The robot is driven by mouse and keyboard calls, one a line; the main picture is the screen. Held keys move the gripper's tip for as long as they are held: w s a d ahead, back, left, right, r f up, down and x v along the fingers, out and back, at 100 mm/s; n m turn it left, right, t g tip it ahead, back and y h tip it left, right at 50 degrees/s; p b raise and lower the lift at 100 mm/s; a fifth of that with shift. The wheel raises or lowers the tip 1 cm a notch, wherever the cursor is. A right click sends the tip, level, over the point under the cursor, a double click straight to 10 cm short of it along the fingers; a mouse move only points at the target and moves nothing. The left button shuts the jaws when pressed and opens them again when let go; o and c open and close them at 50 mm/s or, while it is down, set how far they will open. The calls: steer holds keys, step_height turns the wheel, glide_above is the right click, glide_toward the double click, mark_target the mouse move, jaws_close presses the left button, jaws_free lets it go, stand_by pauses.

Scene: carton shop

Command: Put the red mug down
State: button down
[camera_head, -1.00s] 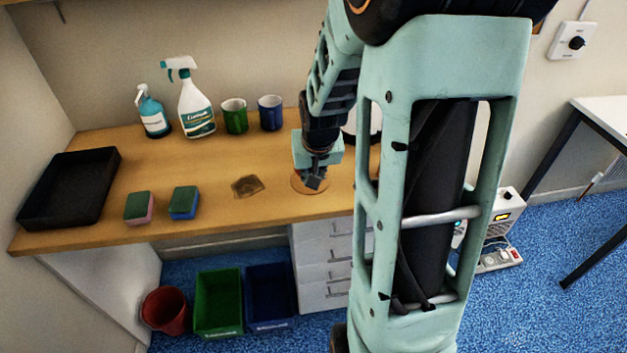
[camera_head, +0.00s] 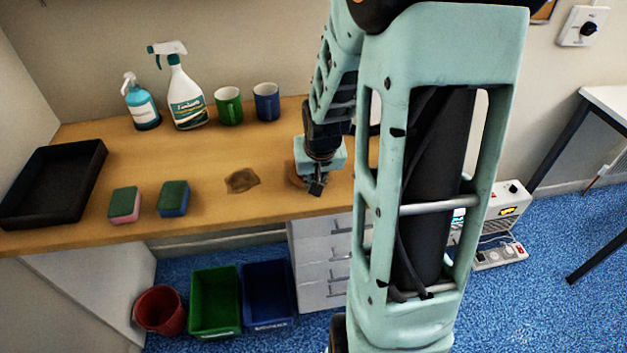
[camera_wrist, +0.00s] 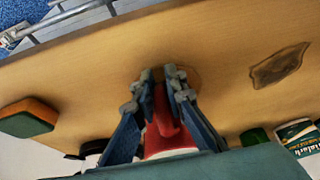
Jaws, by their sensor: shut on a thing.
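The red mug (camera_wrist: 165,138) is between the fingers of my gripper (camera_wrist: 160,82) in the wrist view. The gripper is shut on it, and the fingers cover part of it. Its pale rim shows close to the camera. A round brown coaster (camera_wrist: 195,77) lies on the wooden table behind the fingertips. In the head view my gripper (camera_head: 317,187) points down over the coaster (camera_head: 297,182), whose left edge shows. The mug is hidden there by my gripper and arm. I cannot tell whether the mug touches the coaster.
A dark stain (camera_head: 242,180), two sponges (camera_head: 124,204) (camera_head: 173,198) and a black tray (camera_head: 55,182) lie left of my gripper. Green (camera_head: 229,106) and blue (camera_head: 267,102) mugs and two spray bottles (camera_head: 186,100) (camera_head: 142,107) stand behind. An orange-green sponge (camera_wrist: 28,118) shows in the wrist view.

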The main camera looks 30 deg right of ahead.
steer(key=shift+f+b, duration=0.2)
steer(key=shift+b, duration=0.1)
steer(key=c, duration=1.9)
jaws_free()
steer(key=shift+c, duration=0.2)
steer(key=shift+r, duration=0.15)
steer(key=shift+r+p, duration=0.3)
steer(key=shift+p, duration=0.15)
steer(key=p+v, duration=0.9)
steer(key=v, duration=0.2)
steer(key=shift+r, duration=0.3)
steer(key=shift+s+a, duration=0.1)
steer(key=shift+s, duration=0.05)
